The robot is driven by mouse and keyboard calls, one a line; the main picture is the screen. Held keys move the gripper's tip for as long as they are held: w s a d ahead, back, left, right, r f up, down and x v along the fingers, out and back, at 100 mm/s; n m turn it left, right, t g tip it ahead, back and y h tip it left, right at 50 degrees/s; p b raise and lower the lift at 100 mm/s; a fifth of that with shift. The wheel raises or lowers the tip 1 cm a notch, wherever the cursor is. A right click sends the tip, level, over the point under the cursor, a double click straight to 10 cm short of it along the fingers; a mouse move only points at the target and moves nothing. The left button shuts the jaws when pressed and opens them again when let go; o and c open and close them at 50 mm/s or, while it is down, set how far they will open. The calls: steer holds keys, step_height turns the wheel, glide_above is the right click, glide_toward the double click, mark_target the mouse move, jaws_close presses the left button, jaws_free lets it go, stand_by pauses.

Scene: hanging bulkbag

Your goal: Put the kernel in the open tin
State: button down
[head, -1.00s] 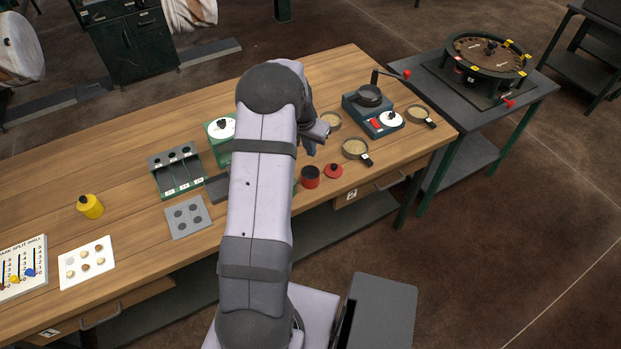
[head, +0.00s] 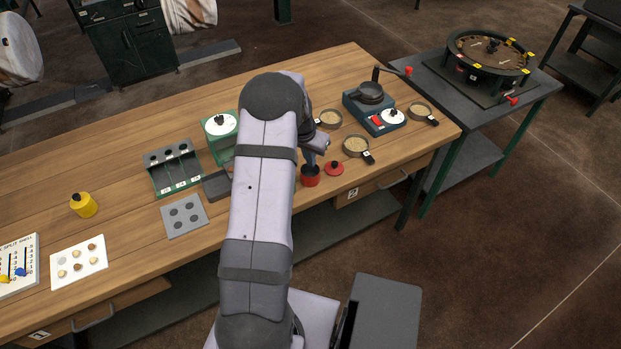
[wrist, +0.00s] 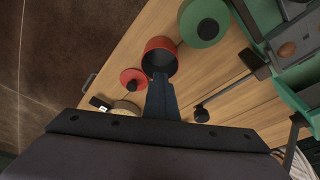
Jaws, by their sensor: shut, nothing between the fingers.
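The open red tin (head: 310,179) stands upright near the front edge of the bench; it also shows in the wrist view (wrist: 160,44). Its inside is dark, and I cannot make out a kernel in it. My gripper (head: 311,163) points down at the tin's mouth. In the wrist view my gripper (wrist: 160,79) is shut and empty, its tips overlapping the near rim; I cannot tell how deep they are. The tin's red lid (head: 334,168) lies beside it. Several pale and brown kernels lie on a white card (head: 101,273) at the left.
Shallow grain pans (head: 356,146) and a crank grinder (head: 370,96) stand to the right. A green scale (head: 221,124), a slotted rack (head: 174,168) and a grey plate (head: 184,215) are left of my arm. A yellow container (head: 83,205) stands farther left. Bare wood lies between.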

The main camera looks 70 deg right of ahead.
steer(key=c, duration=2.5)
jaws_free()
steer(key=shift+c, duration=0.2)
steer(key=o, duration=0.5)
steer(key=b+v, duration=0.2)
steer(key=v, duration=0.5)
steer(key=shift+r, duration=0.15)
